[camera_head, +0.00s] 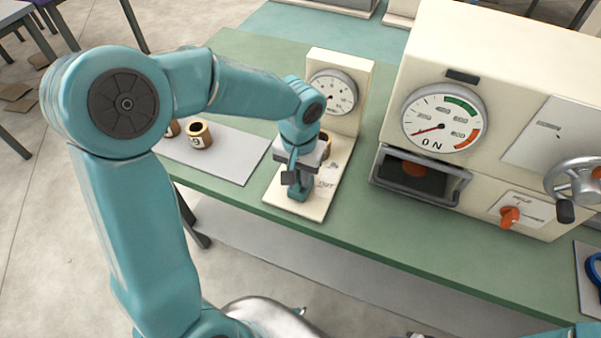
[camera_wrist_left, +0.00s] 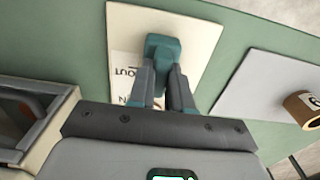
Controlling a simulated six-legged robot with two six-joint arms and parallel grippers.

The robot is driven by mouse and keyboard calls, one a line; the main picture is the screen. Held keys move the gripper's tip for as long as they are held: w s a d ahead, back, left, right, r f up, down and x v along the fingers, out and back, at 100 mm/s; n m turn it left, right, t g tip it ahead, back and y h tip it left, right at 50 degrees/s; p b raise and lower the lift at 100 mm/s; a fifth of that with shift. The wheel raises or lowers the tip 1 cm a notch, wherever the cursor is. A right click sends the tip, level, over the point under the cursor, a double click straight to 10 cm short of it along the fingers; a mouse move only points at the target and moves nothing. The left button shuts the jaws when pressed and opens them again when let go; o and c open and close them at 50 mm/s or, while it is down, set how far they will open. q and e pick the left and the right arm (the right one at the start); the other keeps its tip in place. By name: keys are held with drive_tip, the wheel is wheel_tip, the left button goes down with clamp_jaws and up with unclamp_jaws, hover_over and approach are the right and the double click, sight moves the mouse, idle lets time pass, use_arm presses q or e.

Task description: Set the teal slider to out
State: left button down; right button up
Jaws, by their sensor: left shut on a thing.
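The teal slider (camera_head: 298,194) is at the front part of a cream base plate (camera_head: 312,209); its block also shows in the left wrist view (camera_wrist_left: 160,46). My left gripper (camera_head: 296,180) reaches down over it, and its two fingers (camera_wrist_left: 163,72) are shut on the slider. The track under the slider is hidden by the gripper. My right gripper is not in view.
An upright panel with a gauge (camera_head: 333,91) stands behind the plate. A grey mat (camera_head: 224,164) with small wooden rings (camera_head: 199,135) lies left. A large cream machine (camera_head: 470,45) with a dial, drawer and handwheel stands right. Green table shows between.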

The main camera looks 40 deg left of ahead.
sight(299, 178)
use_arm(q)
drive_tip(key=shift+s+f, duration=0.2)
drive_tip(key=shift+s, duration=0.15)
drive_tip(key=c, duration=1)
unclamp_jaws()
drive_tip(key=shift+d, duration=0.1)
drive_tip(key=shift+c, duration=0.2)
drive_tip(key=shift+r, duration=0.1)
drive_tip(key=shift+w, duration=0.2)
drive_tip(key=shift+r, duration=0.4)
wheel_tip(299, 178, up, 16)
drive_tip(key=p, duration=0.1)
drive_tip(key=shift+f, duration=0.25)
drive_tip(key=shift+s, duration=0.15)
